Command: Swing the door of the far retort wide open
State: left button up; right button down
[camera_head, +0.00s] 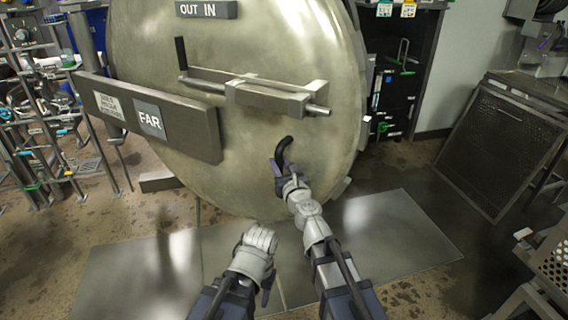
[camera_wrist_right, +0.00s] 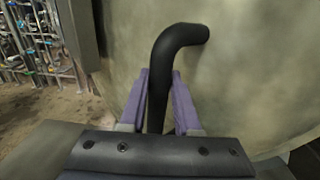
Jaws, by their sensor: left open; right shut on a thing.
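The far retort's door (camera_head: 250,60) is a large round metal disc that fills the middle of the head view. It carries a FAR label (camera_head: 149,119) on a bar and a latch mechanism (camera_head: 270,95) across its face. A black bent handle (camera_head: 284,148) sticks out low on the door. My right gripper (camera_head: 279,172) is shut on this handle. The right wrist view shows the handle (camera_wrist_right: 180,50) between the two purple fingers (camera_wrist_right: 160,92). My left gripper (camera_head: 268,285) is open and empty, low in front of the door and apart from it.
A dark cabinet (camera_head: 400,80) stands behind the door's right edge. A perforated metal panel (camera_head: 505,145) leans at the right. Racks of pipes and valves (camera_head: 45,110) stand at the left. Metal floor plates (camera_head: 385,235) lie below the door, with bare floor around them.

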jog(key=shift+w+a, duration=0.2)
jog(key=shift+a, duration=0.15)
jog(key=c, duration=1.1)
grip_release()
jog(key=shift+f, duration=0.1)
jog(key=shift+o, duration=0.9)
jog(key=shift+w+a+f, duration=0.1)
jog(key=shift+w+f, duration=0.05)
jog(key=shift+o, duration=1.5)
jog(key=shift+s+d, duration=0.2)
jog(key=shift+d, duration=0.05)
